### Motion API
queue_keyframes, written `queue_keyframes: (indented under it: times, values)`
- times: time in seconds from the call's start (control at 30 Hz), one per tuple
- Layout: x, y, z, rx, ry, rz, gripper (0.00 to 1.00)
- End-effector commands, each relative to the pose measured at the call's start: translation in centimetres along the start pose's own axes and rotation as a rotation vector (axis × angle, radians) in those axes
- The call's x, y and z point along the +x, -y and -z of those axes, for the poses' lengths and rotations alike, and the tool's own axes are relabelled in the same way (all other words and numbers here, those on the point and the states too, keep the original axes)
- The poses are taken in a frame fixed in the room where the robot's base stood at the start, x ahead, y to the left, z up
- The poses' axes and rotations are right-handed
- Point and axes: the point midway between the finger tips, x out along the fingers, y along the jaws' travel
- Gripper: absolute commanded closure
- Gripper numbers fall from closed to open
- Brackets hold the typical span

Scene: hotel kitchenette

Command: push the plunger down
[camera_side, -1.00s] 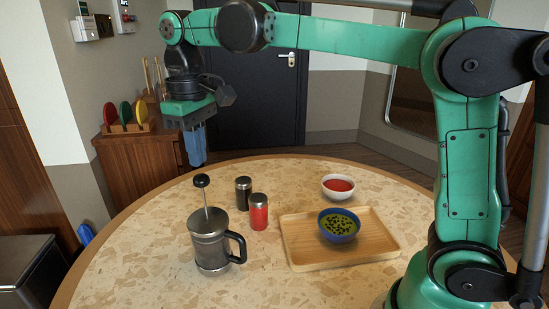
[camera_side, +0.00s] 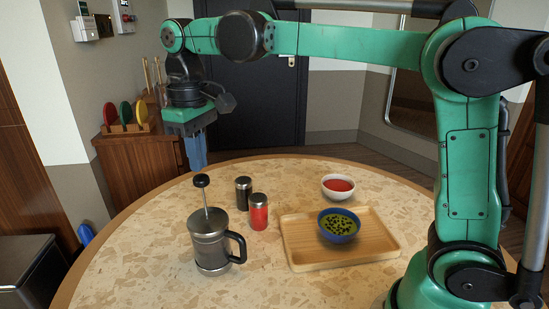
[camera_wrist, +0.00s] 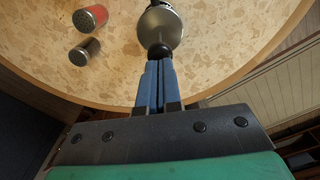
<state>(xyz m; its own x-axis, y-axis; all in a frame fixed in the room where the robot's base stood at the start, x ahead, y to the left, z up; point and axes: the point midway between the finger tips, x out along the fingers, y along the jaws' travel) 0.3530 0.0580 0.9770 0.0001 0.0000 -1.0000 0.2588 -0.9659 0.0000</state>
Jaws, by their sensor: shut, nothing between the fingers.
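The metal French press (camera_side: 211,242) stands upright on the round table, with its black handle to the right. Its plunger is raised: the rod sticks up from the lid, topped by a black knob (camera_side: 201,181). My gripper (camera_side: 199,168) is shut and empty, its blue fingers pointing down just above the knob in the side view. In the wrist view, the press lid (camera_wrist: 160,27) and the dark knob (camera_wrist: 160,50) show right at the tips of my gripper (camera_wrist: 158,64). I cannot tell whether the fingertips touch the knob.
A black shaker (camera_side: 243,194) and a red shaker (camera_side: 259,212) stand close right of the press. A wooden tray (camera_side: 300,258) holds a blue bowl (camera_side: 338,226) of green food. A white bowl (camera_side: 337,187) of red sauce is behind. The table front is clear.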

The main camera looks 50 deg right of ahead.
Motion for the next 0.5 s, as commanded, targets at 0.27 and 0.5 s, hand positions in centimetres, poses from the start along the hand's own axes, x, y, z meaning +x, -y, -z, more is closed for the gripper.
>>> queue_keyframes:
  times: [0.27,0.5]
  values:
    - [0.8,0.0,0.0,0.000,0.000,0.000,1.00]
    - [1.6,0.0,0.0,0.000,0.000,0.000,1.00]
